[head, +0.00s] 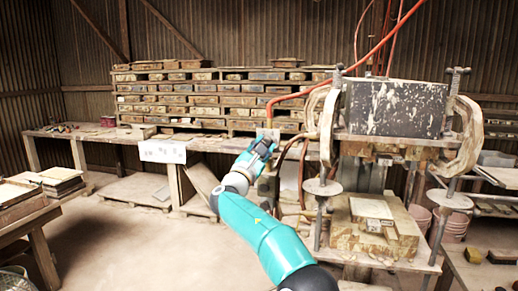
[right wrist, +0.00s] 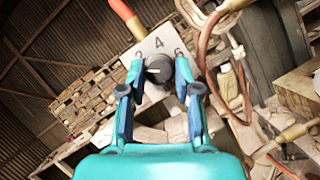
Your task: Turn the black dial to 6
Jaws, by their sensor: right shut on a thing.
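The black dial (right wrist: 159,71) is a round knob on a pale plate (right wrist: 160,42) in the right wrist view. The plate carries the figures 2 at the left, 4 at the top and 6 at the right. A pale mark shows on the left part of the knob, near the 2 side. My right gripper (right wrist: 160,67) has one finger on each side of the knob and is shut on it. In the head view my right gripper (head: 263,145) is at the plate, and the dial is hidden behind it. My left gripper is not in view.
The tile press (head: 396,108) stands to the right, with clamps and rods. Red and brown hoses (head: 304,93) run close beside the plate. A long bench (head: 95,131) and stacked boards (head: 205,99) lie behind.

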